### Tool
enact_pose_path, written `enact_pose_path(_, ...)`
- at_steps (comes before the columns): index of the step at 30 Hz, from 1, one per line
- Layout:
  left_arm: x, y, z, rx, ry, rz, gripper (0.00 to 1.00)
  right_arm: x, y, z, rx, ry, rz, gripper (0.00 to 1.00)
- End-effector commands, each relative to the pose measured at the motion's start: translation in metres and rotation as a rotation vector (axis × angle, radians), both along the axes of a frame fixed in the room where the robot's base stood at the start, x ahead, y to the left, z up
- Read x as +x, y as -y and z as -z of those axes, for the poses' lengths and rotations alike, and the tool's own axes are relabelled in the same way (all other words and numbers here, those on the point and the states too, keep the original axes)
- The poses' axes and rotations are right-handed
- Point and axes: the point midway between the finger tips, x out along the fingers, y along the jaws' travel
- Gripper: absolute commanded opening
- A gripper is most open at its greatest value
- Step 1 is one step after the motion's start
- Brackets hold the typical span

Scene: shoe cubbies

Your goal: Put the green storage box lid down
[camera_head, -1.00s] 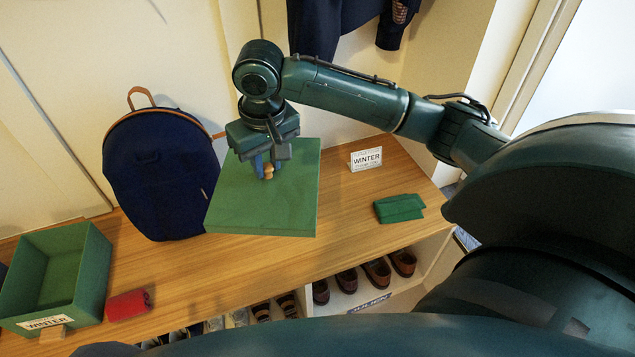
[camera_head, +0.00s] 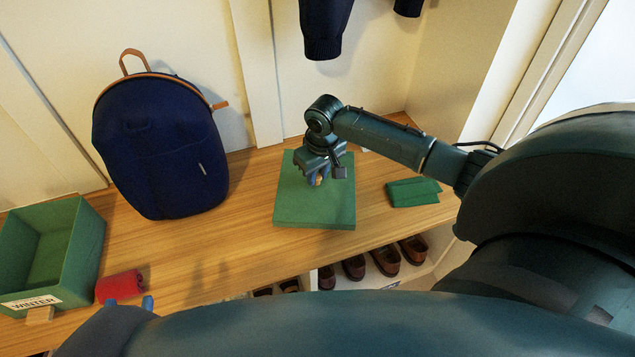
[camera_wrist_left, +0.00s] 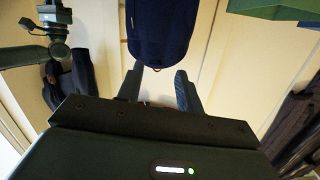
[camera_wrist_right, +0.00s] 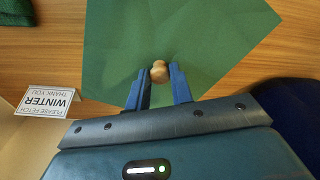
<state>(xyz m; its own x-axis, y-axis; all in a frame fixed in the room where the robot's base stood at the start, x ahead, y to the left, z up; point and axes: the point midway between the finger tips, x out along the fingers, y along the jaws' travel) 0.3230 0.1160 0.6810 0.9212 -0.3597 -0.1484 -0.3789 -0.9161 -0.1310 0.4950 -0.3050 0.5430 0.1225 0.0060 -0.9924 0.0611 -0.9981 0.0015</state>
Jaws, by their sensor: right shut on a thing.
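The flat square green lid (camera_head: 315,207) is low over the wooden bench, right of the backpack; I cannot tell for sure whether it touches the wood. Its round wooden knob (camera_wrist_right: 159,72) sits between the blue fingertips of my right gripper (camera_head: 320,180), which is shut on it. The right wrist view also shows the lid (camera_wrist_right: 180,30) lying level under the gripper. The open green storage box (camera_head: 75,245) stands at the far left with a WINTER label. My left gripper (camera_wrist_left: 160,85) is open and empty; its fingertips show at the head view's lower left.
A navy backpack (camera_head: 162,150) stands against the wall between box and lid. A red folded cloth (camera_head: 120,286) lies by the box, a green one (camera_head: 413,192) right of the lid. A WINTER card (camera_wrist_right: 48,100) stands near the lid. Shoes (camera_head: 385,262) fill cubbies below.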

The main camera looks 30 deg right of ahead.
Motion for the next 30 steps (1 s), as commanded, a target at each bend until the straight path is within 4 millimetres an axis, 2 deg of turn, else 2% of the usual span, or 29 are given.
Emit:
enact_pose_path(1, 0.0, 0.001, 0.004, -0.001, 0.021, 0.004, 0.36, -0.001, -0.001, 0.012, 0.0, -0.002, 0.0, 0.0)
enact_pose_path(4, 0.001, 0.002, 0.002, -0.004, 0.059, 0.01, 0.36, 0.0, 0.0, 0.023, 0.0, -0.001, 0.0, 0.0)
enact_pose_path(17, 0.001, 0.002, -0.001, -0.005, 0.067, 0.011, 0.36, 0.0, 0.0, 0.027, 0.0, -0.002, 0.0, 0.0)
enact_pose_path(18, 0.001, 0.002, -0.001, -0.005, 0.067, 0.011, 0.36, -0.001, 0.0, 0.028, 0.0, -0.002, 0.0, 0.25)
enact_pose_path(25, 0.001, 0.002, 0.0, -0.005, 0.066, 0.011, 0.36, 0.0, 0.0, 0.027, 0.0, -0.001, 0.0, 0.44)
enact_pose_path(30, 0.001, 0.002, 0.0, -0.005, 0.066, 0.011, 0.36, 0.0, 0.0, 0.027, 0.0, -0.001, 0.0, 0.44)
